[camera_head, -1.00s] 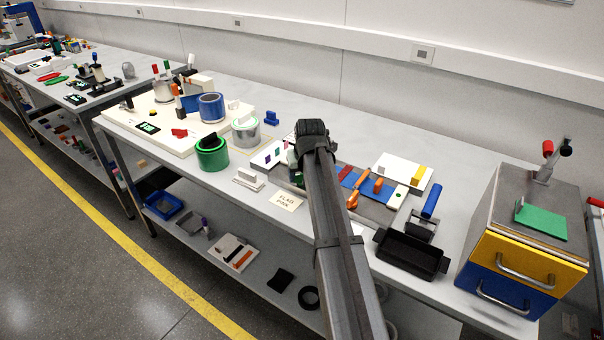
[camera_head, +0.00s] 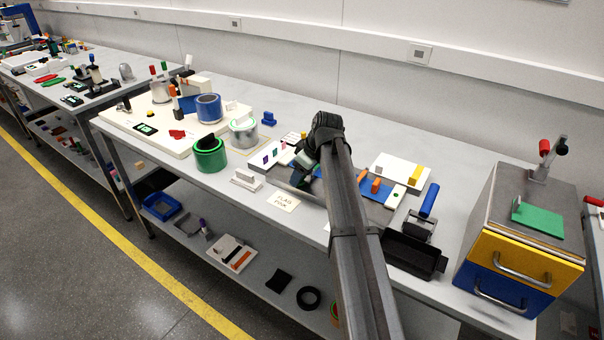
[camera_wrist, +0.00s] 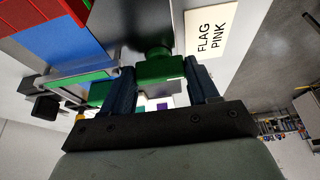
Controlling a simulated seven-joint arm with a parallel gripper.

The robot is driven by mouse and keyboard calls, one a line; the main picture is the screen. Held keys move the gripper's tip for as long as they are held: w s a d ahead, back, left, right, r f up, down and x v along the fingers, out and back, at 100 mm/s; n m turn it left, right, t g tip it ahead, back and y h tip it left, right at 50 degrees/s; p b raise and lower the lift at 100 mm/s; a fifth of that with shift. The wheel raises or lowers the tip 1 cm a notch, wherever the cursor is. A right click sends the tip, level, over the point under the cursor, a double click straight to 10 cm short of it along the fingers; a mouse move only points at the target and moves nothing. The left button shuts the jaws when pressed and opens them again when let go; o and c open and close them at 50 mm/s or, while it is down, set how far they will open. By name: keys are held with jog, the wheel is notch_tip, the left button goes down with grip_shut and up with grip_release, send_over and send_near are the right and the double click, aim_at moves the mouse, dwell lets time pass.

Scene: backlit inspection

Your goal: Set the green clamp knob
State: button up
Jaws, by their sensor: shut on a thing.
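The green clamp knob (camera_wrist: 155,66) shows in the wrist view between the two dark fingers of my gripper (camera_wrist: 163,84). The fingers stand on either side of it, and my gripper is shut on it. The knob's near end is partly hidden by the gripper body. In the head view my gripper (camera_head: 303,163) is low over the bench fixture, left of my forearm. The knob cannot be made out there, being hidden by the gripper and arm.
A "FLAG PINK" card (camera_wrist: 212,34) lies close by. A blue panel (camera_head: 374,207) with orange parts lies right of my arm. A black tray (camera_head: 413,253) sits at the bench's front edge. A green-rimmed can (camera_head: 209,154) and a white block (camera_head: 246,179) stand to the left.

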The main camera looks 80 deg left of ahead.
jog(key=shift+s+a, duration=0.15)
jog(key=shift+a, duration=0.05)
dwell(0.4)
jog(key=o, duration=1.1)
jog(key=shift+c, duration=0.2)
jog(key=shift+r, duration=0.1)
jog(key=shift+w, duration=0.2)
jog(key=shift+w+r, duration=0.15)
jog(key=shift+r, duration=0.35)
jog(key=v, duration=0.3)
jog(key=shift+w+d+r, duration=0.2)
jog(key=shift+d+r, duration=0.1)
jog(key=shift+v, duration=1.55)
jog(key=shift+s+d, duration=0.15)
jog(key=shift+s, duration=0.1)
